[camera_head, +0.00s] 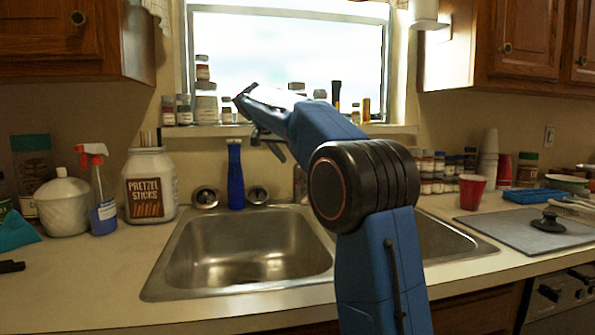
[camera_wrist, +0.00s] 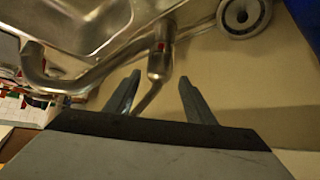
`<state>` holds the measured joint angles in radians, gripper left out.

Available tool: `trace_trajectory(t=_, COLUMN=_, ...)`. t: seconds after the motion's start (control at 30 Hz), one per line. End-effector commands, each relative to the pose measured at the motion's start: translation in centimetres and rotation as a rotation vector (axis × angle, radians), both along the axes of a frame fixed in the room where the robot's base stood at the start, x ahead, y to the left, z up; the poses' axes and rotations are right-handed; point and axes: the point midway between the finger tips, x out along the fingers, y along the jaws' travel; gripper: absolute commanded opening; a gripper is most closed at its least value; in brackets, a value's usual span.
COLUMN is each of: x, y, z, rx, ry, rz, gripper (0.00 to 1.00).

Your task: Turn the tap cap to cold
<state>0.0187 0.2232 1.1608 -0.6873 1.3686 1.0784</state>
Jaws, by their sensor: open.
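The metal tap (camera_wrist: 158,62) shows in the wrist view, with its curved spout (camera_wrist: 42,78) reaching left over the sink edge. A red mark shows on its cap, and a thin lever runs from it towards my gripper. My gripper (camera_wrist: 157,88) is open, its two dark fingers on either side of the lever; I cannot tell whether either touches it. In the head view my gripper (camera_head: 268,146) is above the back of the sink, pointing down. The tap (camera_head: 301,184) is mostly hidden there behind my arm.
The double sink (camera_head: 240,250) lies below. A blue bottle (camera_head: 235,175) stands behind it between two round metal strainers (camera_head: 206,197). A pretzel jar (camera_head: 150,185) and spray bottle (camera_head: 102,195) stand at left. A red cup (camera_head: 470,190) and grey mat (camera_head: 510,232) are at right.

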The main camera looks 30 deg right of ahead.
Motion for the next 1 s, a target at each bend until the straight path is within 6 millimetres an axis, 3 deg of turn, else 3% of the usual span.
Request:
trace_trajectory(t=0.4, x=2.0, y=-3.9, z=-4.5, rx=0.001, ry=0.002, rz=-0.001, gripper=0.49)
trace_trajectory(t=0.87, x=2.4, y=-4.6, z=-5.2, rx=0.001, ry=0.000, rz=0.001, gripper=0.49)
trace_trajectory(t=1.0, x=2.4, y=-4.6, z=-5.2, rx=0.001, ry=0.000, rz=0.000, gripper=0.19)
